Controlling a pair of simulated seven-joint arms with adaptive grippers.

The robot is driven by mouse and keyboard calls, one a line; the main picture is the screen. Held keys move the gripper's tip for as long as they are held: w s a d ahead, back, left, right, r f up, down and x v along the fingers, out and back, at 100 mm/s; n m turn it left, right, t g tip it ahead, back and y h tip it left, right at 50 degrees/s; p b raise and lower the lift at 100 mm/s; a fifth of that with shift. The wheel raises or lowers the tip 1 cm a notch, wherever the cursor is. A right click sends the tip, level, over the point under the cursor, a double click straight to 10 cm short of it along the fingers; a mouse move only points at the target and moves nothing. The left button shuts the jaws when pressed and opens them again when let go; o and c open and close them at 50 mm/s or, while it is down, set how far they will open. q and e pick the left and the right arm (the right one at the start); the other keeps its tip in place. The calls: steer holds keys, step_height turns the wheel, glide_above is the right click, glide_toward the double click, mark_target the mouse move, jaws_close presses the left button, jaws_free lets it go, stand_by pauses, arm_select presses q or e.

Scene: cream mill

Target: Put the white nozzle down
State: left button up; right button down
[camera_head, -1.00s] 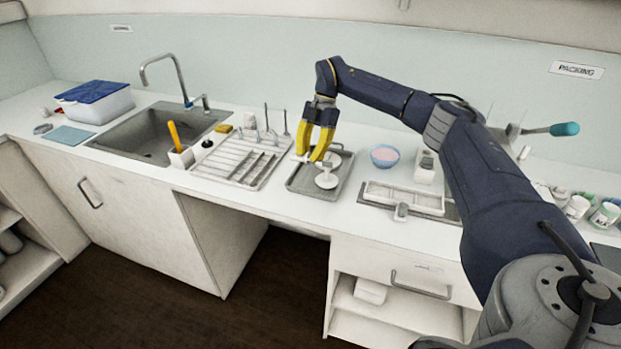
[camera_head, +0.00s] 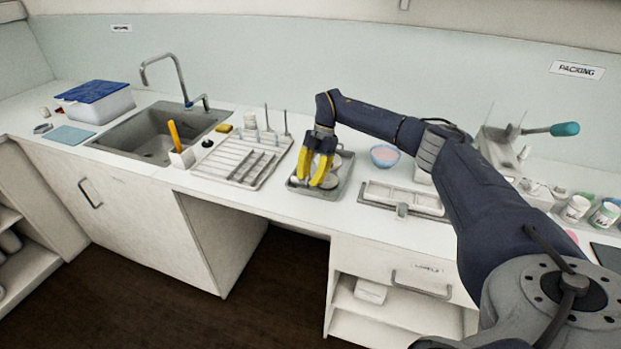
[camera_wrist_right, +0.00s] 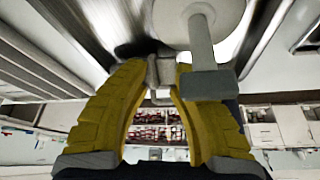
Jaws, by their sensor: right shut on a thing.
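My right gripper (camera_head: 318,184) is low over the grey tray (camera_head: 340,191), in front of the blue-rimmed bowl's left side. In the right wrist view its yellow fingers (camera_wrist_right: 165,68) are closed on a small pale piece (camera_wrist_right: 160,76), which I take to be the white nozzle. In the head view the fingers hide the nozzle. Whether it touches the tray I cannot tell. A white disc with a stem (camera_wrist_right: 199,40) lies close beside the fingertips in the wrist view. My left gripper is not in view.
A slatted drying rack (camera_head: 238,165) stands left of the tray, with upright pegs behind. A bowl with pink contents (camera_head: 385,156) is to the right. A white divided holder (camera_head: 402,195) sits further right. The counter's front strip is clear.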

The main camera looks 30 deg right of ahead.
steer(key=c, duration=1.1)
jaws_free()
steer(key=shift+c, duration=0.2)
